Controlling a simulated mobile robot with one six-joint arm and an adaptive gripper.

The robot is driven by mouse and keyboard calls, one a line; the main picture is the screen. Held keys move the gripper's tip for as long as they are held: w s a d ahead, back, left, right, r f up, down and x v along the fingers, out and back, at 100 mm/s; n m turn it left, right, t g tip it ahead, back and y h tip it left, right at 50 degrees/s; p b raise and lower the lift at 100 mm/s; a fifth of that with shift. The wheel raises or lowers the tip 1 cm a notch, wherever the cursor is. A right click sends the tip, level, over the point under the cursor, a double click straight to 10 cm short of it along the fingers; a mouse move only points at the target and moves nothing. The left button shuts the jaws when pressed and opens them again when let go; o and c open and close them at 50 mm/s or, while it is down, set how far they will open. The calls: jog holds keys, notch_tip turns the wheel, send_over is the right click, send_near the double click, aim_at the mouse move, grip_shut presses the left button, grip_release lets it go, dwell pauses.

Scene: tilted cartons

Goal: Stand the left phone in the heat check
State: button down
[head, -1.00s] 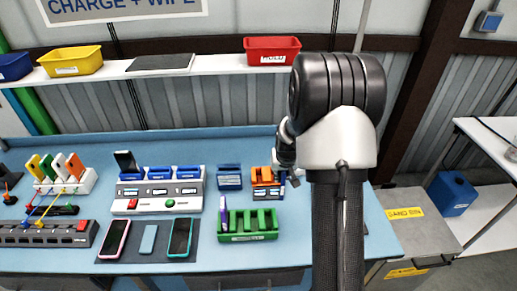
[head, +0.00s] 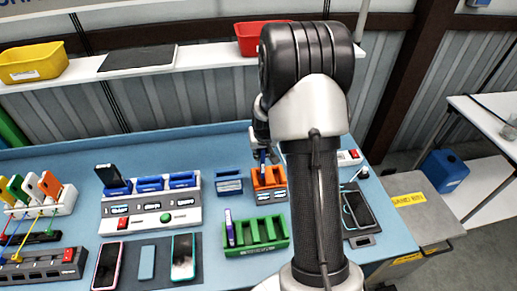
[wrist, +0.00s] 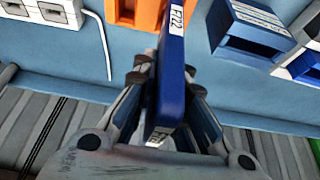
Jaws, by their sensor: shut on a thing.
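My gripper (head: 264,152) is shut on a blue phone (wrist: 170,75) with white labels. In the head view the gripper hangs just above and behind the orange holder (head: 268,184), partly hidden by my arm. The orange holder also shows at the top of the wrist view (wrist: 138,14); I cannot tell whether the phone touches it. A white station (head: 150,211) has three blue slots, small screens and red and green buttons; a dark phone (head: 110,176) leans in its left slot. I cannot read which unit is the heat check. A blue holder (head: 229,187) stands left of the orange one.
A green rack (head: 265,246) holds a purple item (head: 229,228) in its left slot. Another phone (head: 360,209) lies right of my arm.

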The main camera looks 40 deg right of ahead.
aim_at(263, 151)
jog(key=shift+w+f+b, duration=0.15)
jog(key=shift+f+b, duration=0.15)
jog(key=shift+f, duration=0.45)
jog(key=shift+f+b, duration=2.2)
jog(key=shift+f, duration=0.4)
jog(key=shift+f+b, duration=0.3)
jog(key=c, duration=1.5)
grip_release()
jog(key=shift+c, duration=0.2)
jog(key=v, duration=1.2)
jog(key=shift+r, duration=0.1)
